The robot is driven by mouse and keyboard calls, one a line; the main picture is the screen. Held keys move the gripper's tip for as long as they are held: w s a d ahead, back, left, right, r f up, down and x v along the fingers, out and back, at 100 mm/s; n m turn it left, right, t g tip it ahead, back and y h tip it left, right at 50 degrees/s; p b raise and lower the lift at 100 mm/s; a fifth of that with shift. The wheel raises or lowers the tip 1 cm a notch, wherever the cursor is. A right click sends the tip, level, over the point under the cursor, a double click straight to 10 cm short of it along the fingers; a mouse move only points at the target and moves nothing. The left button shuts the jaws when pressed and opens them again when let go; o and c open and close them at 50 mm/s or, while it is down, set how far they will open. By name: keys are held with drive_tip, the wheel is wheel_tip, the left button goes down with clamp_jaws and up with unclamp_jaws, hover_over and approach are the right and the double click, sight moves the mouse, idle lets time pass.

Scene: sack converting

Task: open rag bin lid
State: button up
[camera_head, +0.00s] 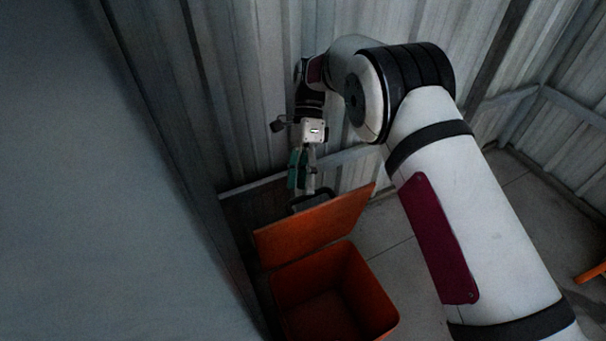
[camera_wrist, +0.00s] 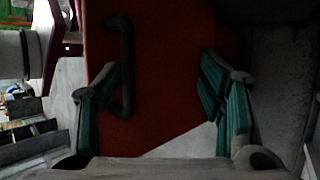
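The orange rag bin (camera_head: 372,295) stands on the floor at the lower middle of the head view, and its inside shows. Its orange lid (camera_head: 316,227) is raised and tilted up at the far side of the opening. The lid also fills the middle of the wrist view (camera_wrist: 168,100). A dark bar handle (camera_wrist: 126,68) is on the lid, beside my left finger pad. My gripper (camera_head: 304,185) is behind the lid, close to the handle. In the wrist view its teal-padded fingers (camera_wrist: 162,85) are spread wide, with nothing gripped between them. Whether a finger touches the handle is unclear.
A corrugated metal wall (camera_head: 255,90) stands close behind my gripper and the lid. A large grey surface (camera_head: 90,200) fills the left side of the head view. Bare floor (camera_head: 400,250) lies right of the bin. An orange piece (camera_head: 590,273) shows at the right edge.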

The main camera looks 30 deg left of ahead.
drive_tip(key=shift+f, duration=0.25)
drive_tip(key=shift+c, duration=0.5)
